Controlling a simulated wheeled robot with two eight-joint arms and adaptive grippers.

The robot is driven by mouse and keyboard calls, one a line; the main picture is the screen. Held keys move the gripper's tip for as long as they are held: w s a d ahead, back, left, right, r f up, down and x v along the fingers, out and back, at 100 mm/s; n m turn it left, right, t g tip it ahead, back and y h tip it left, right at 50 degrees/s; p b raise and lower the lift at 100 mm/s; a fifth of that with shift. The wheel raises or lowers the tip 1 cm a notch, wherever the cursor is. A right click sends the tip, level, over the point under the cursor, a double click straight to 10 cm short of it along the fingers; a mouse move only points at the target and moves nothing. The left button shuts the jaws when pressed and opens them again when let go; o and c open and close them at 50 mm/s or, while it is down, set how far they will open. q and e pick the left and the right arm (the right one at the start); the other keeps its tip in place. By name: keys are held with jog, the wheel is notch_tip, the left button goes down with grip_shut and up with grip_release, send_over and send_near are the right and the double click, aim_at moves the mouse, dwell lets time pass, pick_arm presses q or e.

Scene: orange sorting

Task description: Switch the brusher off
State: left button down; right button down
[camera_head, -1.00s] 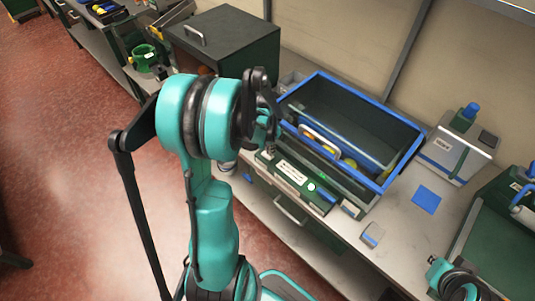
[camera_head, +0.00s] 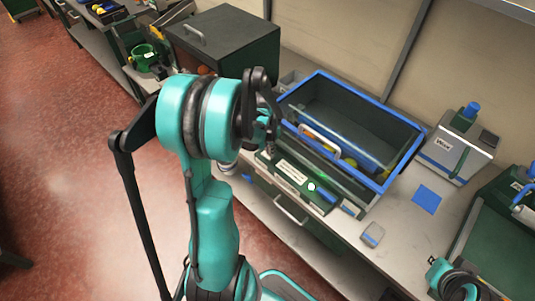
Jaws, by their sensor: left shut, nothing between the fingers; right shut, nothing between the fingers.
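The brusher appears to be the machine with the blue-rimmed open bin (camera_head: 375,115) on the bench. A dark green control panel (camera_head: 291,172) with a white label runs along its front. A round green-white lit button (camera_head: 311,187) shows on the panel, with a blue part to its right. My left gripper (camera_head: 269,147) is shut and empty at the panel's left end, left of the lit button. Whether its fingertips touch the panel cannot be told. Part of my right arm shows at the bottom right, but its fingers do not.
Orange and yellow fruit (camera_head: 350,162) shows inside the machine. A dark box (camera_head: 222,42) stands behind to the left. A grey device with a blue knob (camera_head: 459,145), a blue square (camera_head: 426,198) and a small grey block (camera_head: 372,235) are on the bench to the right.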

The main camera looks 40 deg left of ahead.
pick_arm(q)
jog(key=shift+f+b, duration=0.7)
jog(key=shift+f, duration=0.15)
jog(key=shift+r, duration=0.1)
jog(key=shift+r+p, duration=2.65)
jog(key=shift+r, duration=0.85)
jog(key=s+d+r+t+b, duration=0.1)
jog(key=s+d+r+b, duration=0.1)
jog(key=d, duration=0.4)
jog(key=s+d+r+t+b, duration=0.2)
jog(key=s+d, duration=0.2)
jog(key=d, duration=0.3)
jog(key=s+d+r+n+t+b, duration=0.1)
jog(key=s+d+r+t+b, duration=0.1)
jog(key=d, duration=0.5)
jog(key=shift+s+r, duration=0.4)
jog(key=shift+s, duration=0.45)
jog(key=shift+d, duration=0.1)
